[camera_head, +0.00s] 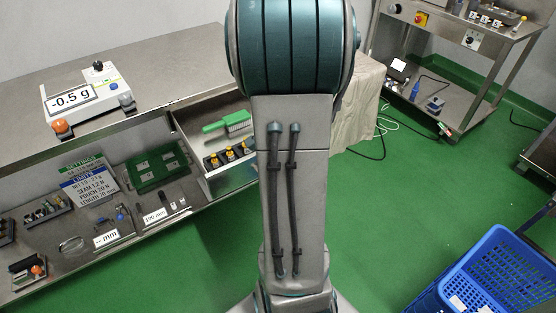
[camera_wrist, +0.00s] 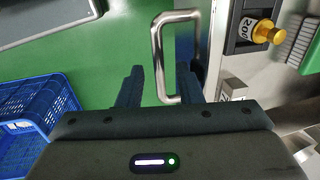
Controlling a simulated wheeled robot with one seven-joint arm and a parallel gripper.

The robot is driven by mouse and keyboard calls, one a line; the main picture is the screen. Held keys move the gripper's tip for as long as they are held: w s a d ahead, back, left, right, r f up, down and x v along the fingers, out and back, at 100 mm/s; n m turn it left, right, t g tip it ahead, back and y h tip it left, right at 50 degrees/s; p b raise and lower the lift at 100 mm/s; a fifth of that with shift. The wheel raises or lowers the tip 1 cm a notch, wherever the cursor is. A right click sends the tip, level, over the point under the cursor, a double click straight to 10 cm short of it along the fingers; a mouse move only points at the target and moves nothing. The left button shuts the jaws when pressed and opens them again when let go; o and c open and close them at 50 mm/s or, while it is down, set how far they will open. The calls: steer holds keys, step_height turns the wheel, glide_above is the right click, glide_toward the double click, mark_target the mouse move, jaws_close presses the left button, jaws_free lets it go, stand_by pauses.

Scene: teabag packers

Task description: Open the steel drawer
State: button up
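The steel drawer (camera_head: 231,179) stands out from under the steel bench in the head view, its inside showing. Its outer part is hidden behind my arm. In the wrist view the drawer's steel front (camera_wrist: 216,50) runs along the right, with a D-shaped metal handle (camera_wrist: 158,55) on it. My gripper (camera_wrist: 159,82) is open, with one finger on each side of the handle's long bar. The right finger reaches inside the handle loop, and gaps show between bar and fingers. In the head view my gripper and the handle are hidden by my arm.
The drawer holds a green brush (camera_head: 226,122) and several yellow-knobbed weights (camera_head: 229,154). A scale (camera_head: 85,98) stands on the bench (camera_head: 165,80). A blue crate (camera_head: 490,270) is on the floor at lower right; it also shows in the wrist view (camera_wrist: 38,110). Green floor between is clear.

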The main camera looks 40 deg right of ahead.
step_height(320, 180, up, 14)
steer(key=s+p, duration=0.2)
steer(key=p, duration=0.1)
steer(key=shift+s+a+f+p, duration=0.15)
steer(key=shift+s+f+p, duration=0.05)
steer(key=shift+s+p, duration=0.15)
stand_by(0.4)
steer(key=s+a+r+n+p, duration=0.2)
steer(key=a+r+n+p, duration=0.4)
steer(key=a+n, duration=0.3)
steer(key=s+a+r+n+p, duration=0.3)
steer(key=a+r+n+p, duration=0.3)
steer(key=a, duration=0.8)
step_height(320, 180, up, 3)
steer(key=n, duration=0.4)
steer(key=shift+a+t, duration=0.2)
steer(key=shift+t, duration=0.1)
steer(key=shift+f, duration=0.1)
